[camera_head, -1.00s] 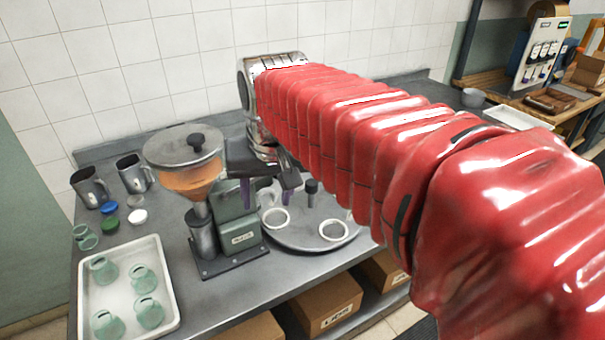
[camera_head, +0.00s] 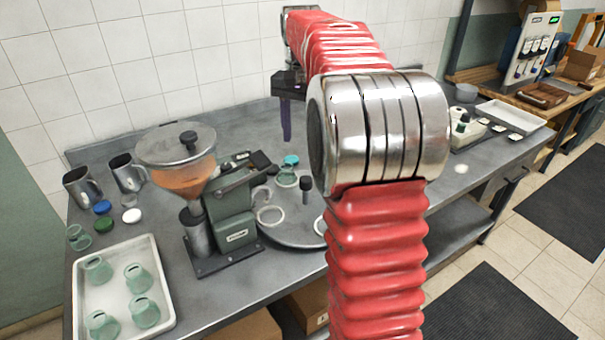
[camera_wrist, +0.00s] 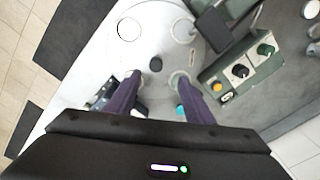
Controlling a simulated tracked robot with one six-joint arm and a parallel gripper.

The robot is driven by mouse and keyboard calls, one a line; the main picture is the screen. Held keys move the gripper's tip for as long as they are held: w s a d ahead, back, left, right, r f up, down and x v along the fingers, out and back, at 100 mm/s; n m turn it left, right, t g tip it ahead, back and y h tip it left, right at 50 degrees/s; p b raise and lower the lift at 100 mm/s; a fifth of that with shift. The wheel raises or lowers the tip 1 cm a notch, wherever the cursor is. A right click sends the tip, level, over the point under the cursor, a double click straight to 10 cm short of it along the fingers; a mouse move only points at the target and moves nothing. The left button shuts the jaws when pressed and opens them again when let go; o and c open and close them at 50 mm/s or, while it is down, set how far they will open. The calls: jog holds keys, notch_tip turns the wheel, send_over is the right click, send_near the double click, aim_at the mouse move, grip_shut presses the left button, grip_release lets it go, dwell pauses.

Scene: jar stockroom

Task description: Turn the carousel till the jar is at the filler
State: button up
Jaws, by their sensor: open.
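The carousel (camera_head: 295,232) is a round grey plate with pale rings and a dark upright knob (camera_head: 306,188). In the wrist view the carousel (camera_wrist: 152,45) lies below, its knob (camera_wrist: 155,64) between the fingertips in the picture. A greenish glass jar (camera_head: 287,179) stands at the carousel's back, with something teal (camera_head: 291,160) at or behind its top. The filler (camera_head: 232,207) is a green machine with an orange-filled funnel, left of the carousel. My gripper (camera_head: 287,138) is open and raised above the carousel's back side; its purple fingers (camera_wrist: 157,78) hold nothing.
A white tray (camera_head: 158,262) with several green jars lies front left. Metal mugs (camera_head: 126,173) and coloured lids (camera_head: 102,207) sit behind it. A small white device (camera_head: 462,127) and a white tray (camera_head: 512,115) stand at the right. My arm covers the carousel's right part.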

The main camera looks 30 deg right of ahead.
aim_at(306, 179)
jog(key=shift+w+d+f+m, duration=0.2)
jog(key=shift+d, duration=0.4)
jog(key=shift+w+d+f+m, duration=0.2)
jog(key=shift+d, duration=0.35)
notch_tip(306, 179, down, 14)
jog(key=shift+r, duration=0.1)
jog(key=shift+c, duration=0.5)
grip_shut()
